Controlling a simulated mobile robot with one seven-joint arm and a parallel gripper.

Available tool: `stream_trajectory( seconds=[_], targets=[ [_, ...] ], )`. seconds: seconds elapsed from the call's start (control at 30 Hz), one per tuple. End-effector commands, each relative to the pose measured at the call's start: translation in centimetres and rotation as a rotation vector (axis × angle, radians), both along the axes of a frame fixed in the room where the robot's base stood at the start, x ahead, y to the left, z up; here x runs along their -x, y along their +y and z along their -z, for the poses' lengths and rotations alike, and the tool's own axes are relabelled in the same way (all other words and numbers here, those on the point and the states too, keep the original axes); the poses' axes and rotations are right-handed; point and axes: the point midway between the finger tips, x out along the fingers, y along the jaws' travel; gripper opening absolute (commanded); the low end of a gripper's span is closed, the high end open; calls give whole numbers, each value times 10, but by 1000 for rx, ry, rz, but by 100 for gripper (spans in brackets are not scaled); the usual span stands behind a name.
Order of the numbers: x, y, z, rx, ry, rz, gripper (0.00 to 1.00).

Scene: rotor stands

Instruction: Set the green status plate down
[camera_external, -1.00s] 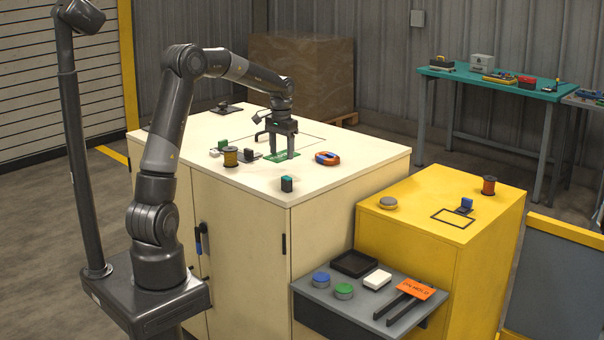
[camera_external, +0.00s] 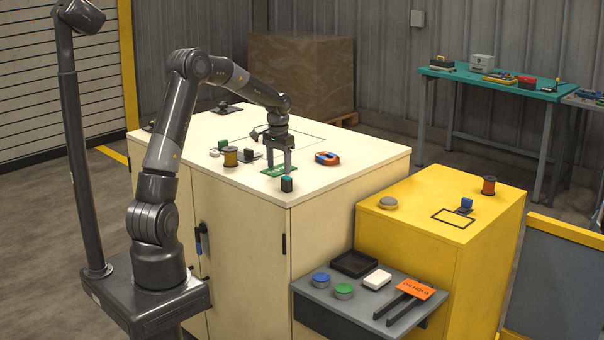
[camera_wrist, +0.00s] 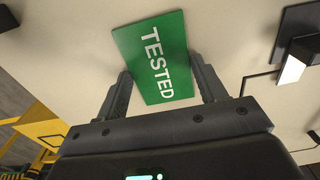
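The green status plate (camera_external: 280,170) is a flat rectangle over the cream cabinet top (camera_external: 345,185). In the wrist view the plate (camera_wrist: 152,55) reads "TESTED" in white. My gripper (camera_external: 280,162) points down, with its fingers at two opposite edges of the plate. In the wrist view the fingers of my gripper (camera_wrist: 160,68) appear closed against those edges. The plate looks roughly level and very low over the cabinet top. I cannot tell whether its underside touches the surface.
An orange-and-blue item (camera_external: 327,158) lies to the right, and a yellow-and-dark spool (camera_external: 230,157) to the left. A yellow cabinet (camera_external: 420,242) and a grey shelf (camera_external: 318,287) stand in front.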

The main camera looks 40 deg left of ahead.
Motion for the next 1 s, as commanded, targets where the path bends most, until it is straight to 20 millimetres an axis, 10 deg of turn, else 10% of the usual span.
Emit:
stream_trajectory(
  seconds=[0.57, 1.0],
  targets=[
    [-1, 0, -7, -1, -3, 0, 85],
    [-1, 0, -92, -2, -4, 0, 85]
  ],
)
